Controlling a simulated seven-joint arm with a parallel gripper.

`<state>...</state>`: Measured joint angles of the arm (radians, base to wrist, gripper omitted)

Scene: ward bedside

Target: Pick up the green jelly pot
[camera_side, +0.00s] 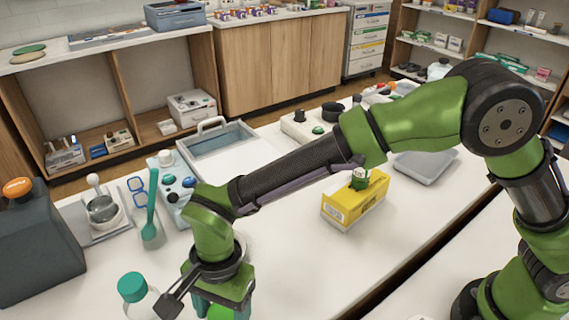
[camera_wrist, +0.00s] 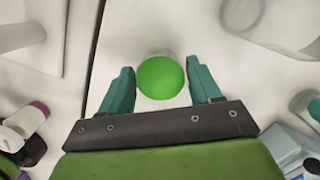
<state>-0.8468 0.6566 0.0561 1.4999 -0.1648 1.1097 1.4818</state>
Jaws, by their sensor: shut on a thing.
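The green jelly pot (camera_wrist: 160,78) shows in the wrist view as a round, bright green top. It sits between the two teal fingers of my gripper (camera_wrist: 161,88), which are shut on it. In the side view my gripper (camera_side: 222,306) is at the bottom edge of the picture, pointing down, with a patch of the green pot (camera_side: 219,313) between its fingers. The pot's lower part is hidden or out of frame, so I cannot tell whether it touches the table.
A bottle with a teal cap (camera_side: 132,287) stands close left of my gripper. A dark jug (camera_side: 38,245) is at far left. A yellow box (camera_side: 352,205) with a small green-and-white item on it stands under my arm. The white table (camera_side: 300,270) is clear right of my gripper.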

